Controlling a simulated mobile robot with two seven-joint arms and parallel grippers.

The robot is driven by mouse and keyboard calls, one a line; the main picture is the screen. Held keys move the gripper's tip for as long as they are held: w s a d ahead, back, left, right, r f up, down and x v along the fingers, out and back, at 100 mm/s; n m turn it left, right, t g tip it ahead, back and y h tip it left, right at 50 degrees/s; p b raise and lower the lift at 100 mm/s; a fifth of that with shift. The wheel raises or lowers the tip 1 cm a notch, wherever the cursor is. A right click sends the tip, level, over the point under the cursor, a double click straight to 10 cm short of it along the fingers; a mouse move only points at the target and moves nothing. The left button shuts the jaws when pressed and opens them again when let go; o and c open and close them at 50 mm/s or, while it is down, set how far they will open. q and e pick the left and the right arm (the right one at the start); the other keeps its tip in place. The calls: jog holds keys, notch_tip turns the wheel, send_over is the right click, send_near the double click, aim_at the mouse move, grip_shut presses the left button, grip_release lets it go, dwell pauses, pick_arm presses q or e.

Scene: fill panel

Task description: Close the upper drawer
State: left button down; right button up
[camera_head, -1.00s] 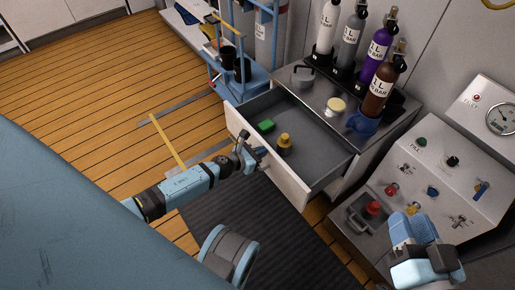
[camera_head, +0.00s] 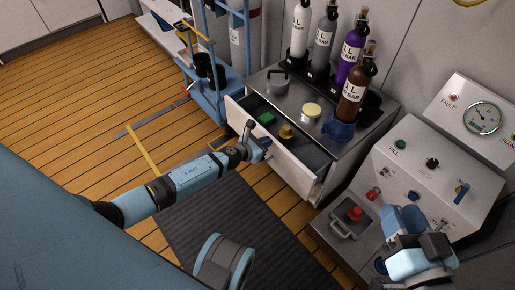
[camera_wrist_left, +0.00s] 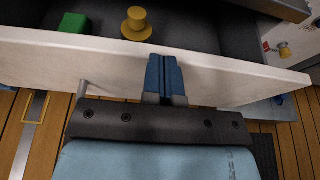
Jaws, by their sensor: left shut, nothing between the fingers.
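The upper drawer (camera_head: 284,160) of the grey cabinet is partly open, its white front facing my left arm. Inside it lie a green block (camera_head: 266,118) and a yellow knob-like piece (camera_head: 286,131). My left gripper (camera_head: 266,143) is shut and empty, its fingertips at the drawer front. In the left wrist view its blue fingers (camera_wrist_left: 166,75) are pressed together and overlap the white drawer front (camera_wrist_left: 215,78) near its upper edge; they look in contact with it. My right gripper (camera_head: 405,225) is at the lower right, in front of the panel; its finger gap is unclear.
A control panel (camera_head: 435,165) with a gauge is at right. A blue cart (camera_head: 220,95) stands left of the cabinet.

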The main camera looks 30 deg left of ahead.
pick_arm(q)
jog(key=shift+w+d, duration=0.3)
jog(key=shift+w, duration=0.45)
jog(key=shift+w+d, duration=0.35)
jog(key=shift+w, duration=0.45)
jog(key=shift+w+d, duration=0.3)
jog(key=shift+w, duration=0.45)
jog(key=shift+s, duration=0.1)
